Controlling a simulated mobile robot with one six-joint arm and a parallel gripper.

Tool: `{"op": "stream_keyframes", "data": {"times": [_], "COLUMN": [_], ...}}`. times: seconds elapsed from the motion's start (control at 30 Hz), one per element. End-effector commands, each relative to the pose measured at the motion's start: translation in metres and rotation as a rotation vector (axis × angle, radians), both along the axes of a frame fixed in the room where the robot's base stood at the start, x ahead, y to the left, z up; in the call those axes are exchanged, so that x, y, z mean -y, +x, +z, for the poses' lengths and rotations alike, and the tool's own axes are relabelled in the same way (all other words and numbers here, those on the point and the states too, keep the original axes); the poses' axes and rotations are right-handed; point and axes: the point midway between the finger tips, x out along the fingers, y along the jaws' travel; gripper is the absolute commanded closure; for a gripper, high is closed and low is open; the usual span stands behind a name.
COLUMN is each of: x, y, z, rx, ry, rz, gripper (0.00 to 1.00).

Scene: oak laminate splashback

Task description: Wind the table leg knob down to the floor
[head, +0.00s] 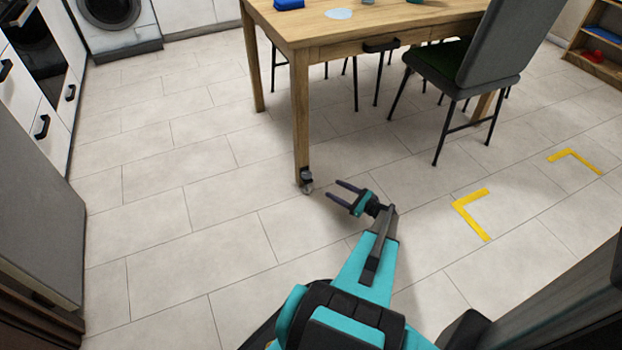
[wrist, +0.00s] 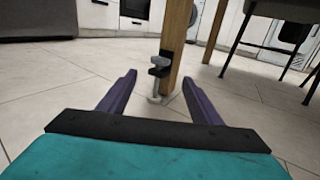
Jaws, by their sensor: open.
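The wooden table (head: 330,30) stands at the top of the head view. The knob (head: 307,187) is at the bottom of its near front leg (head: 300,115), close to the floor, with a dark bracket above it. In the wrist view the dark bracket and metal screw (wrist: 159,72) sit beside the leg (wrist: 177,40), ahead of my gripper and between its fingers in the picture. Whether the knob touches the floor is hard to tell. My gripper (head: 342,192) is open and empty, low over the floor, just right of the knob and apart from it.
A grey chair (head: 465,60) stands at the table's right side. Yellow floor marks (head: 470,210) lie to the right. Cabinets and a washing machine (head: 112,20) line the left and back. The tiled floor left of the leg is clear.

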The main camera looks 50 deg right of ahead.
Motion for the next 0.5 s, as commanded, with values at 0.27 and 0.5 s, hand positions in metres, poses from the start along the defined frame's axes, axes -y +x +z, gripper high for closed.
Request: {"op": "stream_keyframes", "data": {"times": [0.27, 0.5], "x": [0.002, 0.001], "y": [-0.0011, 0.0029], "z": [0.0006, 0.0], "rx": [0.004, 0.003], "ry": [0.004, 0.002], "rz": [-0.004, -0.003], "gripper": [0.41, 0.41]}}
